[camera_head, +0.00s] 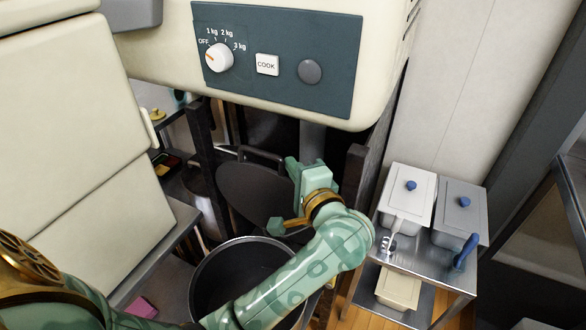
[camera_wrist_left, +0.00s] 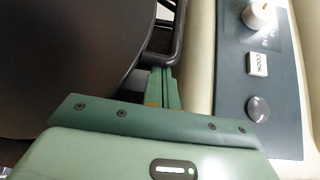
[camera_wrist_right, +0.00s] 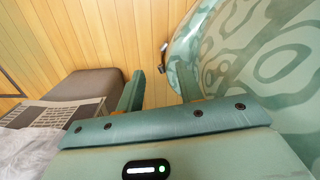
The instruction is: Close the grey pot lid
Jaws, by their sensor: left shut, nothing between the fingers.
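The dark grey pot lid (camera_head: 247,192) stands tilted up behind the open pot (camera_head: 205,272). Its bar handle (camera_head: 262,155) is on the far side. The pot's rim shows at the bottom centre, partly hidden by my left arm. My left gripper (camera_head: 292,168) is shut and empty at the right edge of the lid. In the left wrist view the lid (camera_wrist_left: 65,60) fills the left side, and the shut fingers (camera_wrist_left: 162,88) are close to the handle (camera_wrist_left: 176,38); I cannot tell whether they touch. My right gripper (camera_wrist_right: 160,85) is open and empty in its wrist view.
A cooker panel (camera_head: 340,50) with a knob and COOK button overhangs the lid. A metal cart (camera_head: 400,262) at right holds a white-lidded container (camera_head: 407,190) and a grey-lidded container (camera_head: 462,208). A pale cabinet (camera_head: 75,130) is at left. The right wrist view shows wooden floor (camera_wrist_right: 100,40).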

